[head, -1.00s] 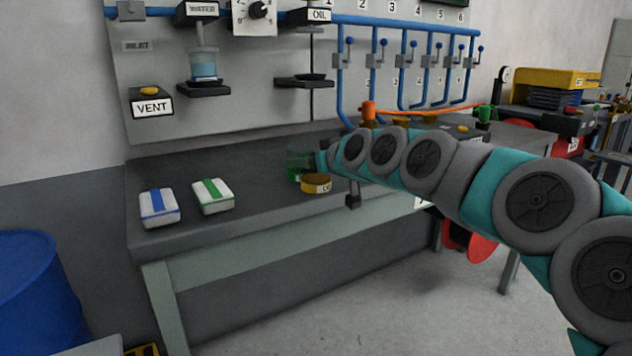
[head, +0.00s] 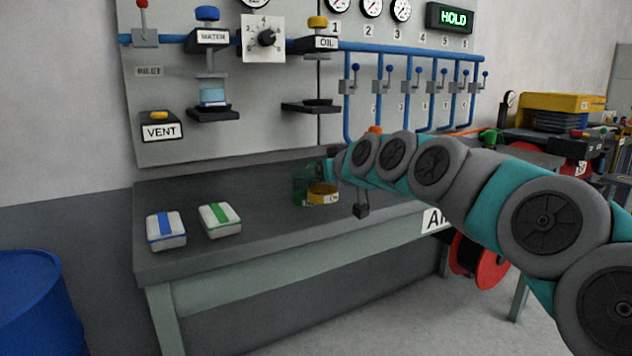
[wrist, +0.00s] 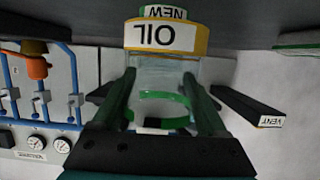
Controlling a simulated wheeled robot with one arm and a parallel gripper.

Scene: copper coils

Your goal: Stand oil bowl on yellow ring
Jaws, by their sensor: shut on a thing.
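The oil bowl (wrist: 165,76), a clear glass with a green band, is held between the dark fingers of my gripper (wrist: 163,100). The bowl (head: 302,183) also shows in the head view, low over the bench. The yellow ring (wrist: 167,37), labelled OIL, meets the bowl's end in the upside-down wrist view. In the head view the ring (head: 327,194) lies on the bench and overlaps the bowl. I cannot tell whether they touch. A green piece labelled NEW (wrist: 162,12) shows beyond the ring. My gripper is largely hidden by my arm in the head view.
Two white boxes, one blue-striped (head: 166,231) and one green-striped (head: 220,220), lie on the bench left of the bowl. The panel behind carries the OIL station (head: 319,43), a black shelf (head: 310,107) and blue pipes.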

